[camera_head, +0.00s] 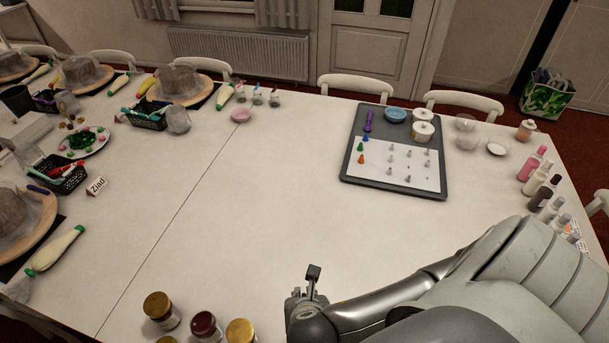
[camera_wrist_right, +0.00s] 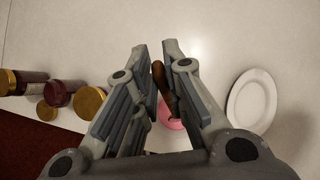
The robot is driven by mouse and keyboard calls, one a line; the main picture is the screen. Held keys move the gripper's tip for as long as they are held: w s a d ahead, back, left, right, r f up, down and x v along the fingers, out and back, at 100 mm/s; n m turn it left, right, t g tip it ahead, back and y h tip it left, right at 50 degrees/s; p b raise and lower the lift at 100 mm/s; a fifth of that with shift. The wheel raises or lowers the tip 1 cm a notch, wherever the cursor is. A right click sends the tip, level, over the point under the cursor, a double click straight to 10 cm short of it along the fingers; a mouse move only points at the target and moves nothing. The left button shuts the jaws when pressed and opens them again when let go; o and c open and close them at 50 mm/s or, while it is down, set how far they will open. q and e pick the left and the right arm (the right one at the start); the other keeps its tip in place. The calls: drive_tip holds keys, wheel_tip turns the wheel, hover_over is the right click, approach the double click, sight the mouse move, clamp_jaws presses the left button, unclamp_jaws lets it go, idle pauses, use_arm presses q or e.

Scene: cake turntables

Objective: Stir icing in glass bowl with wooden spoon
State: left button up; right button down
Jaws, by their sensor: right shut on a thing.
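In the right wrist view my right gripper (camera_wrist_right: 156,50) is shut on a brown stick-like thing, which looks like the wooden spoon's handle (camera_wrist_right: 159,78). A pink round patch (camera_wrist_right: 173,116) lies below it, partly hidden by the finger; it may be icing in a bowl, but I cannot tell whether the spoon touches it. In the head view my right gripper (camera_head: 312,277) is above the table's near side, and my arm hides what is under it. Clear glass bowls (camera_head: 467,141) stand at the far right of the table. My left gripper is not in view.
Gold-lidded jars (camera_head: 160,308) stand at the near edge, left of my right gripper. A white plate (camera_wrist_right: 252,98) lies on the other side. A grey tray (camera_head: 352,173) and bottles (camera_head: 533,162) stand farther off. The table's middle is clear.

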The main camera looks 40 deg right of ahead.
drive_tip(key=shift+r, duration=2.55)
drive_tip(key=shift+f, duration=0.1)
